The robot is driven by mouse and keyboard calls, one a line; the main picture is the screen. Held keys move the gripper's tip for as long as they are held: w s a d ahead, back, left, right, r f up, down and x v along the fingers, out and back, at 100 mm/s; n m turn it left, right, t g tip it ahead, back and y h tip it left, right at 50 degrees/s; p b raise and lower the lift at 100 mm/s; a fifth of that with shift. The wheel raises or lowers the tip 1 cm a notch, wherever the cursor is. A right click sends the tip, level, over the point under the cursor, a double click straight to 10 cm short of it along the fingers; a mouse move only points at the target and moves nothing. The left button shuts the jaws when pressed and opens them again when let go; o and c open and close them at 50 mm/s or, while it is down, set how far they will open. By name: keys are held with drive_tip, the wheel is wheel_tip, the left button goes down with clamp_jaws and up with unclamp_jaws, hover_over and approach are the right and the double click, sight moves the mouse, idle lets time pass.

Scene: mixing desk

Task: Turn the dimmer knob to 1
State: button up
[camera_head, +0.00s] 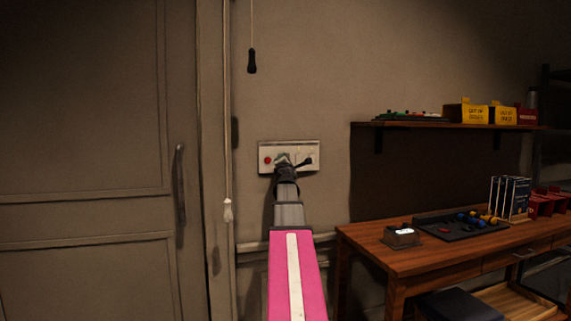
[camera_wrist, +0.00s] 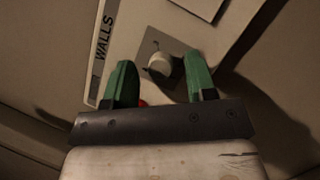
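The dimmer knob (camera_wrist: 160,65) is a round, off-white knob on a grey square plate (camera_wrist: 176,48) with dark marks around it, seen in the wrist view. I cannot read its setting. My gripper (camera_wrist: 159,78) is open, with one green finger on each side of the knob and a gap to it. I cannot tell whether a finger touches it. In the head view the wall panel (camera_head: 262,148) is pale, with a red button (camera_head: 267,160) at its left. My gripper (camera_head: 284,160) is in front of the panel and hides the knob there.
A label reading "WALLS" (camera_wrist: 105,32) is beside the knob plate. Left of the panel hang a pale cord (camera_head: 228,210) and a black pull (camera_head: 252,61), near a door (camera_head: 100,150). A wooden desk (camera_head: 400,262) and a shelf (camera_head: 400,125) stand to the right.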

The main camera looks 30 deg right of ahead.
drive_tip(key=shift+a, duration=0.1)
drive_tip(key=v, duration=1)
drive_tip(key=shift+s+a, duration=0.15)
drive_tip(key=shift+s, duration=0.15)
drive_tip(key=shift+f, duration=0.1)
drive_tip(key=a+f+m+g+y, duration=0.1)
drive_tip(key=a+f+m+g, duration=0.4)
drive_tip(key=f, duration=0.7)
drive_tip(key=a+f+m+g+y, duration=0.15)
drive_tip(key=a+f+m, duration=0.35)
drive_tip(key=f, duration=0.6)
drive_tip(key=a+f+m+g+y, duration=0.25)
drive_tip(key=a+f, duration=0.45)
drive_tip(key=f, duration=0.5)
drive_tip(key=s+a+f+m+g+y, duration=0.2)
drive_tip(key=s+a+f+g+y, duration=0.1)
drive_tip(key=s+a+f, duration=0.4)
drive_tip(key=s+a+f+m+g+y, duration=0.2)
drive_tip(key=s+a+f+g, duration=0.4)
drive_tip(key=a+f, duration=0.8)
drive_tip(key=s+m, duration=0.1)
drive_tip(key=s, duration=0.1)
drive_tip(key=shift+s+a+f+m+y, duration=0.15)
drive_tip(key=shift+s+a+m+y, duration=0.15)
drive_tip(key=shift+a+m+y, duration=0.1)
